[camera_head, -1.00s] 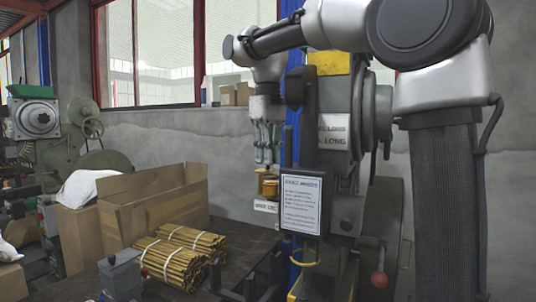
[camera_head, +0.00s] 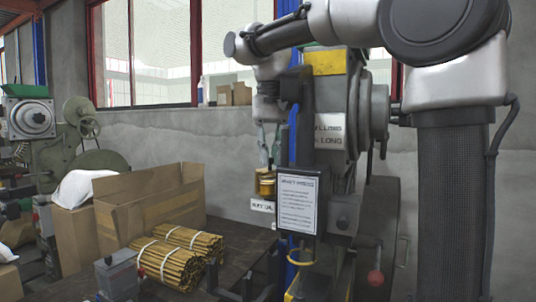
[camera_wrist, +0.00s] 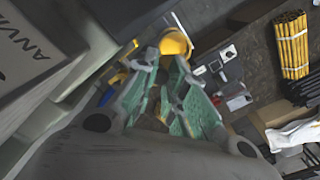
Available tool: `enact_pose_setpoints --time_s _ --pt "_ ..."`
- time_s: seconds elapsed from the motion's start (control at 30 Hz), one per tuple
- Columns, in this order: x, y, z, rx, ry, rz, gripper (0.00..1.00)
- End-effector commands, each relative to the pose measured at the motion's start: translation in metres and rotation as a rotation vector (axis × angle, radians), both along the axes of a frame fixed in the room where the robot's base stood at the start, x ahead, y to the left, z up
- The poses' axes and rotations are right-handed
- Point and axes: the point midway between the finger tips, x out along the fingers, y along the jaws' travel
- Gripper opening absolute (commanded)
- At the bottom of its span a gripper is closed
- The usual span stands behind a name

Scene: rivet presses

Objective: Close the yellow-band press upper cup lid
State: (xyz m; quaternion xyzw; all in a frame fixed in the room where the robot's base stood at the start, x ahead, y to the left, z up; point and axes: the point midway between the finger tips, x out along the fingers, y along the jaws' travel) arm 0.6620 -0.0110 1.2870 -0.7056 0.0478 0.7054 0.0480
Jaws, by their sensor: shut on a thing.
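The yellow-band press (camera_head: 328,115) stands right of centre in the head view, with a yellow band (camera_head: 326,63) near its top. A small amber cup (camera_head: 266,187) sits on its left side above a white label. My gripper (camera_head: 269,162) points down right above the cup, its fingers close together at the cup's lid. In the wrist view, the teal-padded fingers of my gripper (camera_wrist: 166,66) converge near a rounded yellow piece (camera_wrist: 175,42), which seems to be part of the cup. The gripper is shut on the lid, whose edge is mostly hidden by the fingertips.
Bundles of yellow rods (camera_head: 178,255) and an open cardboard box (camera_head: 150,205) are on the dark bench at left. A grey box (camera_head: 117,275) stands at the bench front. A sign (camera_head: 297,203) hangs just right of the cup. Another machine stands at far left.

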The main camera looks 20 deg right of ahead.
Motion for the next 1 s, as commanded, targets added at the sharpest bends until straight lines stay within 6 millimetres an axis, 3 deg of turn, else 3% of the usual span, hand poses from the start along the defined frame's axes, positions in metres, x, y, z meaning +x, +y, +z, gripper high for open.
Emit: enact_pose_setpoints --time_s 1.0 --pt "-0.028 0.011 -0.001 -0.002 0.001 -0.899 0.00"
